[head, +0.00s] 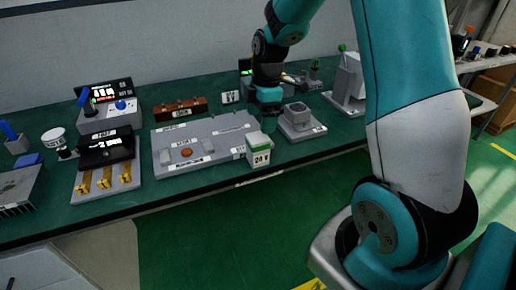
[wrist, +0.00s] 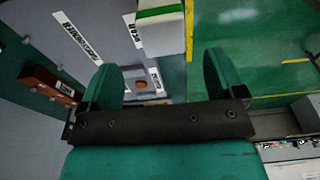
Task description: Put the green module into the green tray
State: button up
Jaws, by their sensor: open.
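The green module appears to be the small white box with a green top (head: 258,148), marked 24 V, at the front edge of the table, by the right end of a grey panel. In the wrist view a white block with a green band (wrist: 160,24) shows at the top, beyond the fingertips. My gripper (head: 268,108) hangs above the table behind the box and apart from it. In the wrist view my gripper (wrist: 160,75) is open, with nothing held between its fingers. I cannot make out a green tray in either view.
The grey panel (head: 208,134) with a round orange-brown part lies left of the box. A grey stand with a cup-like top (head: 297,117) is to the right. A brown block (head: 180,108) sits behind the panel. Several devices crowd the left. Green floor lies beyond the front edge.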

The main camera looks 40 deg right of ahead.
aim_at(258, 137)
jog(key=f, duration=0.3)
jog(key=a+f, duration=0.1)
jog(key=f, duration=0.1)
jog(key=f+p, duration=0.1)
jog(key=f, duration=0.2)
jog(key=shift+a+f, duration=0.15)
jog(key=shift+f, duration=0.15)
jog(key=c, duration=1.2)
jog(key=shift+r, duration=0.1)
